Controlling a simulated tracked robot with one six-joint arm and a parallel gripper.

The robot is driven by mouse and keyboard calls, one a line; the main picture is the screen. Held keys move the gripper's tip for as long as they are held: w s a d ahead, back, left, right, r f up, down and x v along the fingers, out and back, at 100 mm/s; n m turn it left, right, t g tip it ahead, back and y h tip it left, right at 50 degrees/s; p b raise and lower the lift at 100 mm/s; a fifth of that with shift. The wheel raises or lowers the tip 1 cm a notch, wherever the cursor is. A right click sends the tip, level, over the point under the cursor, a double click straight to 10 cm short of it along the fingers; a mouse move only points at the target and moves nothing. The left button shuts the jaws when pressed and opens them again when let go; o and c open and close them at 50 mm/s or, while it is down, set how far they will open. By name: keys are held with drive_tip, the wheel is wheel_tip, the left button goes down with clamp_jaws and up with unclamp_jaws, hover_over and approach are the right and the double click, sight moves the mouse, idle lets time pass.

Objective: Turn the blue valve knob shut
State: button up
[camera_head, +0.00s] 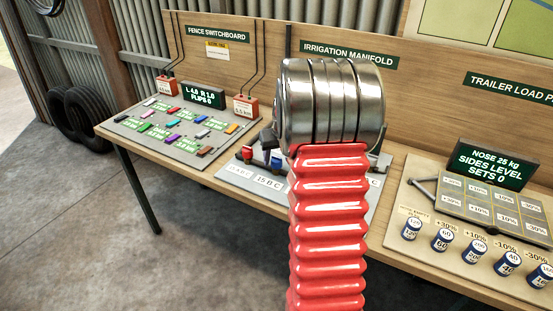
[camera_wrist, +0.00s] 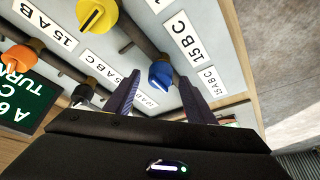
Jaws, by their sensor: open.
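The blue valve knob (camera_wrist: 160,73) sits on the end of a dark pipe on the manifold panel in the wrist view. It has a pale mark on its face, and a 15BC label is beside it. My gripper (camera_wrist: 158,78) is open, with one finger on each side of the knob in the picture. I cannot tell whether the fingertips reach around the knob or stop short of it; no contact is clear. In the head view my arm hides most of the manifold, and a small blue knob (camera_head: 277,159) shows at its left edge.
A yellow knob (camera_wrist: 95,15) and an orange knob (camera_wrist: 18,58) are left of the blue one in the wrist view, with a green display (camera_wrist: 24,102) below. The fence switchboard (camera_head: 180,125) and load panel (camera_head: 485,225) flank the manifold on the bench.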

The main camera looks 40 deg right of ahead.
drive_tip(key=shift+w+f, duration=0.1)
drive_tip(key=shift+f, duration=0.2)
drive_tip(key=shift+c, duration=0.3)
